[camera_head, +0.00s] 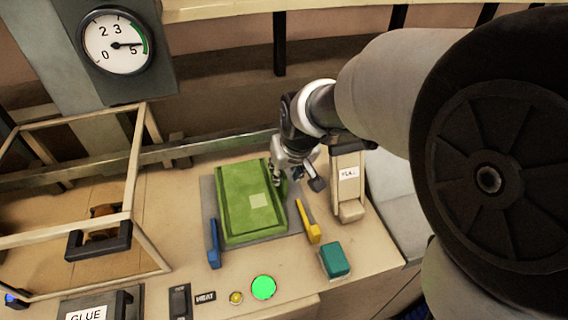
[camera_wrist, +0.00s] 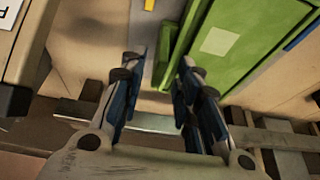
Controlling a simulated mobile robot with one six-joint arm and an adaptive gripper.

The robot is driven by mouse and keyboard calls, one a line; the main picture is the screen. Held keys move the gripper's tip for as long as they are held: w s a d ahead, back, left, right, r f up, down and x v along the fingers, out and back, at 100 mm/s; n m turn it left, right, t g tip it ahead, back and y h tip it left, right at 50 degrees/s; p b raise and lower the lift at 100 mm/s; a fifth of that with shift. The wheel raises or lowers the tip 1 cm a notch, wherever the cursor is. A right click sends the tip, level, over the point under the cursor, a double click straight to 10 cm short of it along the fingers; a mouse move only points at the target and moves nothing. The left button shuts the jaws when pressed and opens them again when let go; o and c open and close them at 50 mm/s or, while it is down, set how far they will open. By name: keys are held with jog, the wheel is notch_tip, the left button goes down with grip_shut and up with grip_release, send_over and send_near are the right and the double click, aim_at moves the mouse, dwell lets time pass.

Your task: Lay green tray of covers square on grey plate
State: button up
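The green tray (camera_head: 247,205) lies on the grey plate (camera_head: 208,197), with a pale square label on its floor. Plate margin shows along the tray's left and right sides; I cannot tell exactly how square they are. My gripper (camera_head: 278,181) is low at the tray's far right edge. In the wrist view my gripper (camera_wrist: 161,60) has its two blue-padded fingers spread apart. The green tray (camera_wrist: 258,48) shows there on the right, with its raised side strip close to the right finger. The grey plate (camera_wrist: 142,40) shows beyond the gap. Contact between finger and tray is unclear.
A teal block (camera_head: 335,260) and a labelled beige lever box (camera_head: 348,183) are further right. A framed cover (camera_head: 75,200) stands left. A lit green button (camera_head: 263,287) is in front.

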jog(key=s+d+r+m+p, duration=0.1)
jog(key=s+d+r+p, duration=0.1)
jog(key=s+d+r, duration=0.8)
jog(key=s+d+m+h, duration=0.1)
jog(key=s+d+m, duration=0.1)
jog(key=s, duration=1.2)
jog(key=shift+d+r, duration=0.25)
jog(key=shift+d, duration=0.65)
jog(key=shift+f+b, duration=0.1)
jog(key=shift+b, duration=0.2)
